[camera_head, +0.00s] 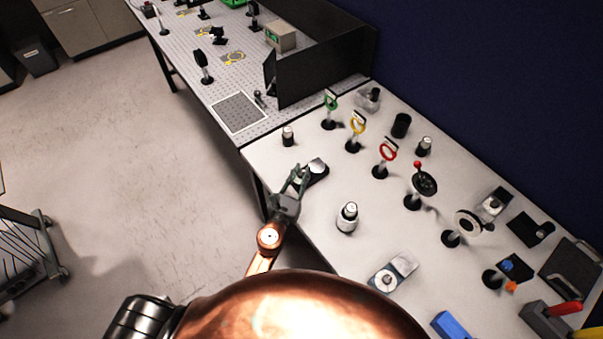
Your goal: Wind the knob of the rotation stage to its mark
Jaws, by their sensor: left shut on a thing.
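A small dark device with a silver top (318,166), which looks like the rotation stage, sits near the left edge of the white table. My left gripper (299,174) reaches it from the front left, its fingers closed at the device's near-left side. The fingers hide the gripped part, which seems to be the knob. The mark is too small to make out. My right gripper is not in view.
A silver-and-black cylinder (347,217) stands to the right of my left gripper, and a smaller one (288,136) behind it. Posts with green (331,101), yellow (358,123) and red (388,150) rings line the table. A black enclosure (325,65) stands at the back.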

